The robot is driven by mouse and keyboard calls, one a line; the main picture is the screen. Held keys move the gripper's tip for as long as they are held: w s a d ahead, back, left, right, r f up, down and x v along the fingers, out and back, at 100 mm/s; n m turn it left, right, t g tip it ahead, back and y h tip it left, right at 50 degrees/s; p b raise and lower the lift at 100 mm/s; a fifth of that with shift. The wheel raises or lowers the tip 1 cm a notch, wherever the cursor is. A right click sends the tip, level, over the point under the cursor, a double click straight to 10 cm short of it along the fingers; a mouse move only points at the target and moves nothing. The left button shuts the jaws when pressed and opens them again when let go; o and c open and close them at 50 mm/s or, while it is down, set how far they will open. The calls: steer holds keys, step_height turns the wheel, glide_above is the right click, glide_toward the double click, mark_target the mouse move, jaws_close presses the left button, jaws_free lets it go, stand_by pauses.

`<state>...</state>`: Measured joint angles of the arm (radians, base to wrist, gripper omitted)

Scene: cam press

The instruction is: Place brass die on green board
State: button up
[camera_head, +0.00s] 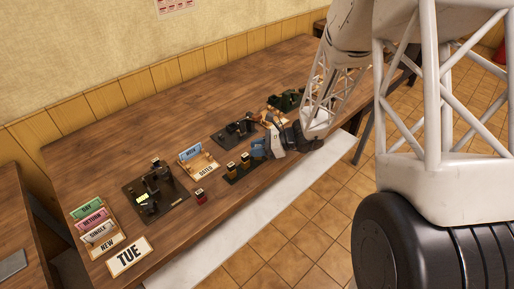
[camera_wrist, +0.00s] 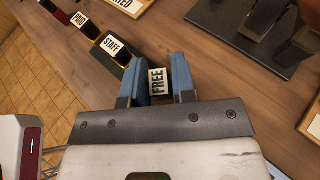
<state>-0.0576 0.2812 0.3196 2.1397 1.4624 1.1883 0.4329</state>
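My gripper (camera_wrist: 160,62) has two blue fingers, pressed close on either side of a small die with a white FREE label (camera_wrist: 157,84). The label is turned differently from those nearby, and the die's metal body is mostly hidden, so its brass colour cannot be confirmed. In the head view, my gripper (camera_head: 262,149) is low by the right end of a narrow dark green board (camera_head: 243,174). Dark and brass-coloured dies (camera_head: 231,167) stand upright on that board. In the wrist view, a die labelled STAFF (camera_wrist: 111,44) is ahead and left of the fingers.
A dark red die (camera_head: 199,195) stands left of the board. Behind are a black press base (camera_head: 233,135) and card racks (camera_head: 203,164). A larger dark press (camera_head: 155,192) stands further left, near a TUE card (camera_head: 128,257). The table's front edge is close.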

steer(key=o, duration=0.3)
steer(key=shift+r, duration=0.15)
steer(key=shift+d, duration=0.1)
steer(key=shift+v, duration=5.9)
steer(key=shift+s+d+r+n+t+h, duration=0.45)
steer(key=shift+s+d+r+n+h, duration=1.7)
steer(key=shift+s, duration=3.15)
steer(key=shift+s+d+r+n+t+h, duration=0.4)
steer(key=shift+s+d+r+n+h, duration=0.55)
steer(key=shift+s+r+n+h, duration=2.5)
steer(key=shift+s+d+r+n+t+h, duration=0.45)
steer(key=shift+s+d+r+n+h, duration=0.9)
steer(key=shift+s+r+n, duration=3.4)
